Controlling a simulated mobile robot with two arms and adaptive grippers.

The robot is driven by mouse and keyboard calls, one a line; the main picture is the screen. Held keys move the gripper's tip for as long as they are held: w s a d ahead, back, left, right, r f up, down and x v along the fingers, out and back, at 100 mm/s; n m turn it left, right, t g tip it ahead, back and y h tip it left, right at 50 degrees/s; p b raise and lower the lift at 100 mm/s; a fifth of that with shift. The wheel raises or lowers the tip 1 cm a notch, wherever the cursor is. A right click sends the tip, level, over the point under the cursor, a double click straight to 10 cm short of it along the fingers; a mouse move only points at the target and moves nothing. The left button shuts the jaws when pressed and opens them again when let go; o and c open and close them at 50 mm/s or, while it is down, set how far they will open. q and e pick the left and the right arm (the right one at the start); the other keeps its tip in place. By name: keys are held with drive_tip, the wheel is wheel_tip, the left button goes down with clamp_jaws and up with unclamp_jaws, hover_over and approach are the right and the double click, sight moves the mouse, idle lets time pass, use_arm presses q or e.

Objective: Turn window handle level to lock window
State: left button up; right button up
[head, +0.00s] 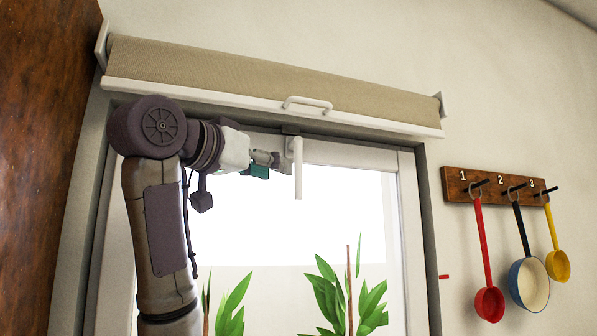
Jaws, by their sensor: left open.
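The white window handle (298,170) hangs vertically from the top of the white window frame (409,230), pointing down. My left gripper (276,163) is just left of the handle, at about the height of its upper half. It is open. Its far fingertips come very near the handle, and I cannot tell whether they touch it. My arm covers the upper left part of the window. My right gripper is not in view.
A rolled beige blind (270,75) with a white pull bar (308,103) is right above the handle. Leafy plants (345,300) stand low at the window. At right, a wooden rack (495,187) holds red, blue and yellow pans. A brown wooden panel (40,130) is at far left.

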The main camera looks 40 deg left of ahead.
sight(296, 178)
use_arm(q)
drive_tip(key=w, duration=0.2)
drive_tip(key=w+a+p, duration=0.1)
drive_tip(key=w, duration=0.1)
drive_tip(key=w+p, duration=0.1)
drive_tip(key=w, duration=0.2)
drive_tip(key=shift+w+a+f, duration=0.1)
drive_tip(key=shift+a, duration=0.15)
drive_tip(key=shift+w, duration=0.7)
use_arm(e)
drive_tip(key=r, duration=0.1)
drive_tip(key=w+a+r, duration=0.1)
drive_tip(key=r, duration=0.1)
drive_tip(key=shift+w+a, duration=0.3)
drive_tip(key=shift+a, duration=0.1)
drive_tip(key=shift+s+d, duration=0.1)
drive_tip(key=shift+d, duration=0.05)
use_arm(q)
clamp_jaws()
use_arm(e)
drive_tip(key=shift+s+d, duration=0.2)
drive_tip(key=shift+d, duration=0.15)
